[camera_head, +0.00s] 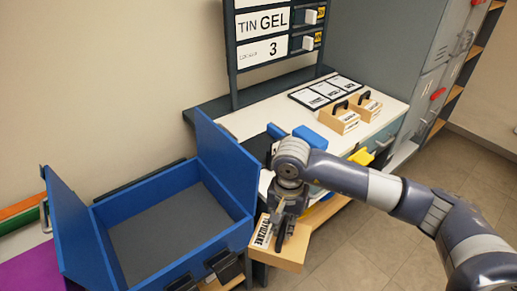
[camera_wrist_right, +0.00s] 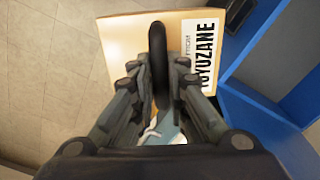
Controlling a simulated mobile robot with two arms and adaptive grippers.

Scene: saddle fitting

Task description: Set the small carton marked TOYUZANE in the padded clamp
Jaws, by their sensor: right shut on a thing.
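The small carton (camera_head: 291,259) is tan with a white label reading TOYUZANE and a black handle on top. It hangs in front of the bench, just right of the blue box. In the right wrist view the carton (camera_wrist_right: 128,52) shows its label at the right. My right gripper (camera_head: 281,232) is shut on the handle, with its two fingers (camera_wrist_right: 159,78) on either side of it. Blue blocks (camera_head: 311,137) on the bench behind my right wrist may be the padded clamp; my arm partly hides them. My left gripper is not in view.
A large open blue box (camera_head: 165,235) with raised flaps and a grey floor stands at the left. Two other tan cartons with handles (camera_head: 339,119) (camera_head: 366,106) sit on the white bench. A sign board (camera_head: 262,50) rises behind. A yellow part (camera_head: 361,156) is at the bench front.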

